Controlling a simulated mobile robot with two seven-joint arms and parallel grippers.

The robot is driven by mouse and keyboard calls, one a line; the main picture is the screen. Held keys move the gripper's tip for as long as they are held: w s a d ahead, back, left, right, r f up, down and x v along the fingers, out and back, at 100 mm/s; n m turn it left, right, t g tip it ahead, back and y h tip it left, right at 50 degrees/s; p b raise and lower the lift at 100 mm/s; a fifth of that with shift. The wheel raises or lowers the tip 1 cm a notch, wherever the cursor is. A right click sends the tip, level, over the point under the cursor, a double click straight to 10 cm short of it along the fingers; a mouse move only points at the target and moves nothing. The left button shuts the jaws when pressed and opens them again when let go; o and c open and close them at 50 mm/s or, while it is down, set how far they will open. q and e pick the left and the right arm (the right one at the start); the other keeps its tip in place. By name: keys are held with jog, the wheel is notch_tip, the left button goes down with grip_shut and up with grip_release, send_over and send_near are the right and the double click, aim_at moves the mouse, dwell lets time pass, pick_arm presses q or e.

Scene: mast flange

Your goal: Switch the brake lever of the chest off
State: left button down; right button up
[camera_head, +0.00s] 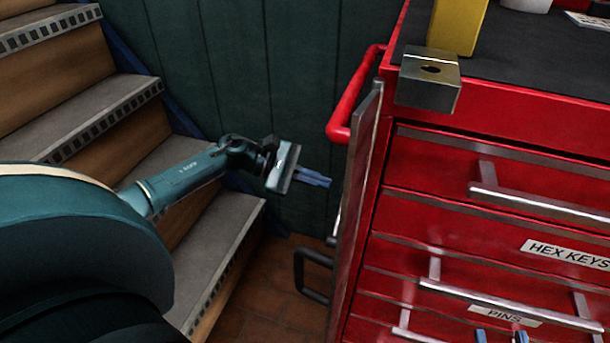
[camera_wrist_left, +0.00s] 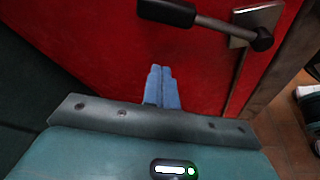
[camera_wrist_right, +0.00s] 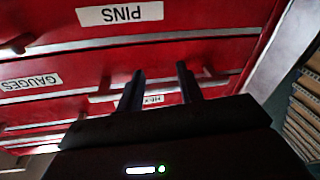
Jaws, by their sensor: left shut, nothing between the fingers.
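The red chest (camera_head: 440,225) stands at the right of the head view. The brake lever (camera_wrist_left: 218,26) shows on the chest's red side at the top of the left wrist view, with a black grip at its left end and a metal plate (camera_wrist_left: 258,18) by its right end. My left gripper (camera_head: 322,181) is shut and empty beside the chest's side; in the left wrist view its blue fingertips (camera_wrist_left: 161,72) lie below the lever, apart from it. My right gripper (camera_wrist_right: 158,78) is open and empty in front of the drawers; only its fingertips (camera_head: 500,337) show in the head view.
A red side rail (camera_head: 350,100) juts from the chest's upper left. A black bracket-like part (camera_head: 312,277) sticks out low on that side. A metal block (camera_head: 428,85) and yellow object (camera_head: 458,25) are at the chest top. Stairs (camera_head: 120,110) rise at left.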

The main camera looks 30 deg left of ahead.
pick_arm(q)
jog(key=shift+d+r+p, duration=0.1)
jog(key=shift+d+r, duration=0.25)
jog(key=shift+d, duration=0.4)
jog(key=shift+d+r+p, duration=0.15)
jog(key=shift+d+r, duration=0.25)
jog(key=shift+d, duration=0.4)
jog(key=shift+d+r+p, duration=0.1)
jog(key=shift+d+r, duration=0.25)
jog(key=shift+d, duration=0.4)
